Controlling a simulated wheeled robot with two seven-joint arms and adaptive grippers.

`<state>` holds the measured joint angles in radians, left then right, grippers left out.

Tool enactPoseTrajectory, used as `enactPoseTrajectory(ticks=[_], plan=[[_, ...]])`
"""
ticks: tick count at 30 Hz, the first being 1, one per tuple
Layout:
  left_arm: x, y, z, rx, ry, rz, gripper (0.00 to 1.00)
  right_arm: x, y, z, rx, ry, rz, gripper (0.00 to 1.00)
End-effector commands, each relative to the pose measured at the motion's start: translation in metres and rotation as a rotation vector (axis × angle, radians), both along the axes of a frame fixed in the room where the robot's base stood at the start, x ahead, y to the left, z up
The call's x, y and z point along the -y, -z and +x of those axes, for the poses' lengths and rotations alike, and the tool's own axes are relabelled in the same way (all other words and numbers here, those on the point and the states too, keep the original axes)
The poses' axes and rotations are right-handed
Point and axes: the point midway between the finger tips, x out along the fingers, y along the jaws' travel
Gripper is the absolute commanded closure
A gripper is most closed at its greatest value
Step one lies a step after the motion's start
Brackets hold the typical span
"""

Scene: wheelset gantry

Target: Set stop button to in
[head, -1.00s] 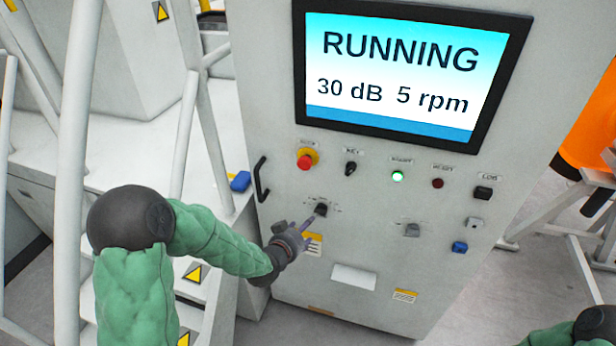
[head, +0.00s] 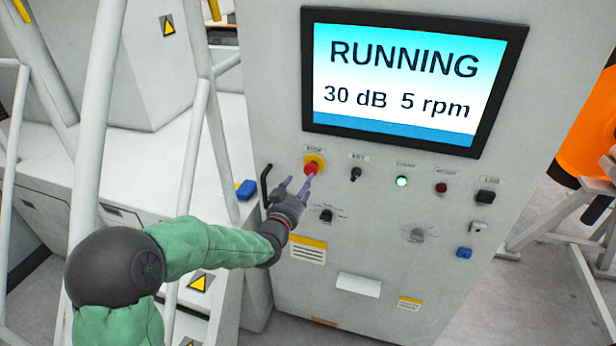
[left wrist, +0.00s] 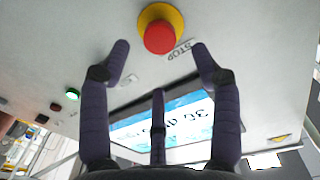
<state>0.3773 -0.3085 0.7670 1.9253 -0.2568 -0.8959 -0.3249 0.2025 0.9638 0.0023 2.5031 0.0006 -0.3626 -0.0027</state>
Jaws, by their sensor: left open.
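The stop button (head: 312,167) is a red mushroom head on a yellow ring, on the upper left of the grey control panel below the screen. In the left wrist view the stop button (left wrist: 159,37) shows with its STOP label beside it, ahead of the spread fingers. My left gripper (head: 298,186) is open and empty, just below and left of the button. In the left wrist view my left gripper (left wrist: 160,65) has its fingers on either side of the button's line; I cannot tell whether any finger touches it. My right gripper is not in view.
The screen (head: 412,78) reads RUNNING, 30 dB, 5 rpm. A black key switch (head: 355,174), a lit green button (head: 402,182) and a dark red button (head: 441,188) sit to the right. A black handle (head: 265,186) stands left of my gripper. White rails (head: 190,150) are farther left.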

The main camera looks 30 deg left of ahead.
Motion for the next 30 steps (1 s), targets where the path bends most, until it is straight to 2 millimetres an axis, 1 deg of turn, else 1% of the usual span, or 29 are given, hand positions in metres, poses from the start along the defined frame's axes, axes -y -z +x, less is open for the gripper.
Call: enactPoseTrajectory(ticks=[1,3,9,15,23,26,27,30], plan=[[-0.001,0.001,0.010,0.000,0.002,0.000,0.37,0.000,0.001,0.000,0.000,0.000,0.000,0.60],[-0.003,0.001,0.021,0.000,0.002,-0.001,0.37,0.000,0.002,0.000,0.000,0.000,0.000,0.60],[-0.008,0.001,0.044,0.000,0.000,-0.001,0.37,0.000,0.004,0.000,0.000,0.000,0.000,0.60],[-0.010,0.000,0.054,0.000,0.001,-0.001,0.37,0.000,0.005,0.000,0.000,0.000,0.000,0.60],[-0.010,0.000,0.054,-0.001,0.001,-0.001,0.37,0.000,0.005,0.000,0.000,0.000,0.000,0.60],[-0.010,0.000,0.054,-0.001,0.001,-0.001,0.62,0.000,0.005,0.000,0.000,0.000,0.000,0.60],[-0.010,0.000,0.054,-0.001,0.001,-0.001,0.73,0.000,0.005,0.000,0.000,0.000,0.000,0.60],[-0.010,0.000,0.054,-0.001,0.001,-0.001,1.00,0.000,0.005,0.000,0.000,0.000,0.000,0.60]])
